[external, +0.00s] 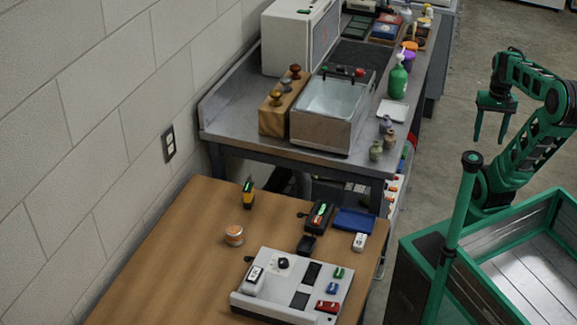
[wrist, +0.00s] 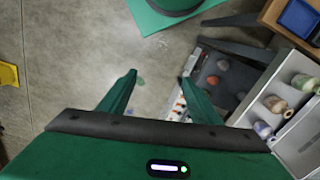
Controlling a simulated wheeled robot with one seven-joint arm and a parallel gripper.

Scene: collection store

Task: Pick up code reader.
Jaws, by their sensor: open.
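A black device with a green top (external: 319,215) lies further right on that table; I cannot tell for sure which of the two is the code reader. My gripper (external: 490,138) is open and empty, fingers pointing down, at the right of the external view, well away from both. In the wrist view my gripper (wrist: 159,76) has bare floor between its fingers, and neither device can be made out.
A metal bench (external: 235,120) with a sink, bottles and knobs stands behind. Open floor (external: 450,140) lies right of the bench.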

